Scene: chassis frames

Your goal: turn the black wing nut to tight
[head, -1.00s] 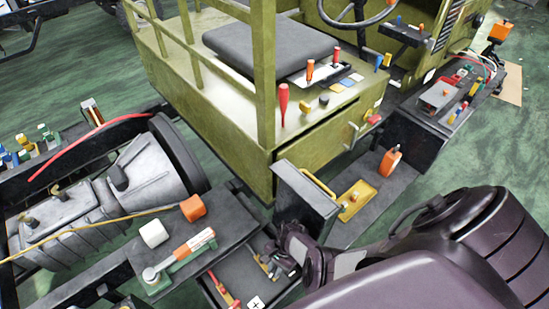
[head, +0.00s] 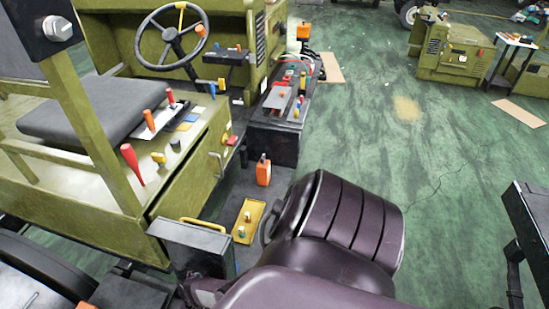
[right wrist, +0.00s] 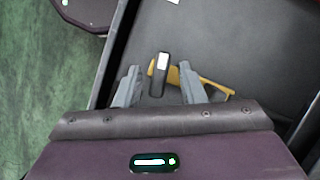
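In the right wrist view, a small black piece (right wrist: 156,86) with a white patch at one end stands over a yellow-tan strip (right wrist: 212,84) on a dark grey surface. It may be the black wing nut; its wings cannot be made out. My right gripper (right wrist: 159,68) is open, with one grey finger on each side of the black piece. Gaps show between the fingers and the piece. In the head view my purple arm fills the lower middle and right, and its gripper is out of sight. My left gripper is not in view.
The olive vehicle (head: 185,185) with its steering wheel (head: 172,42) stands on the left. A yellow plate (head: 250,217) and an orange handle (head: 263,172) are near my arm. A dark-topped table (head: 535,220) is at the right edge. Green floor between is free.

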